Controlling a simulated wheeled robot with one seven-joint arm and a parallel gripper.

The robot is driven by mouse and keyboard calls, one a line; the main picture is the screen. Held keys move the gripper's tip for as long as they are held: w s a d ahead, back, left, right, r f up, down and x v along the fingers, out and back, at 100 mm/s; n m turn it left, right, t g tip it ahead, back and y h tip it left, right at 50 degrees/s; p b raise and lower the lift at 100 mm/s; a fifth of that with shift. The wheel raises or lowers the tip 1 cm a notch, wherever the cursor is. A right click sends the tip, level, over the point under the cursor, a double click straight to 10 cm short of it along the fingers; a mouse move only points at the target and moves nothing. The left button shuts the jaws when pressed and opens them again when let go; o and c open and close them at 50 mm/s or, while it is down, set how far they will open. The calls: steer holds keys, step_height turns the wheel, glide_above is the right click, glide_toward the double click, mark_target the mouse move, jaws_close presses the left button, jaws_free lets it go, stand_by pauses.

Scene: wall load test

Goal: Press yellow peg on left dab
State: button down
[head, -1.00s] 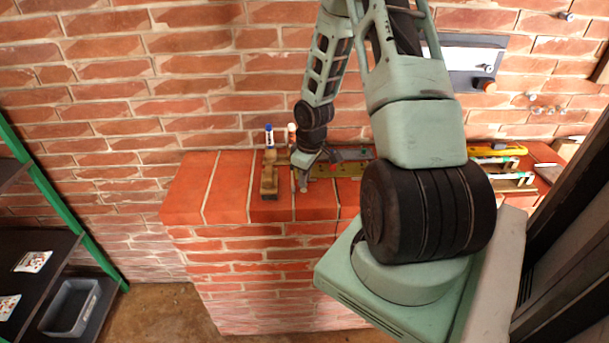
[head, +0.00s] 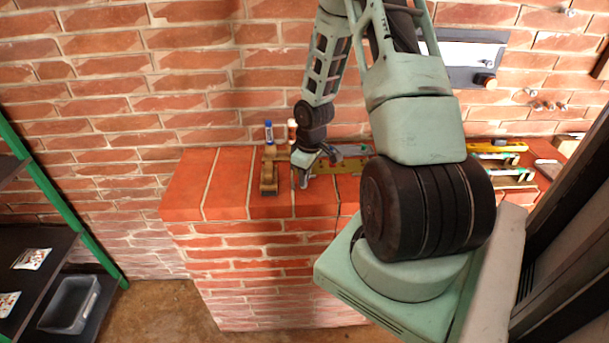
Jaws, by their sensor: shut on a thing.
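My gripper (head: 302,181) is low over the top of the brick ledge, just right of a wooden block. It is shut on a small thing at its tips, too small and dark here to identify. I cannot make out a yellow peg for certain. A brass-coloured strip (head: 345,168) lies on the ledge right of my gripper, partly hidden by my arm. No dab can be told apart at this size. Whether the held thing touches the ledge or the strip cannot be told.
The wooden block (head: 269,176) stands on the brick ledge (head: 215,187). A blue-capped tube (head: 269,133) and a white tube (head: 292,127) stand behind it. A yellow level (head: 487,148) lies at the right. The ledge's left part is clear. A grey bin (head: 70,305) sits lower left.

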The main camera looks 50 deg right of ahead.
steer(key=shift+f, duration=0.55)
stand_by(1.4)
steer(key=c, duration=1.1)
jaws_free()
steer(key=shift+r, duration=0.15)
step_height(320, 180, up, 6)
steer(key=p, duration=0.5)
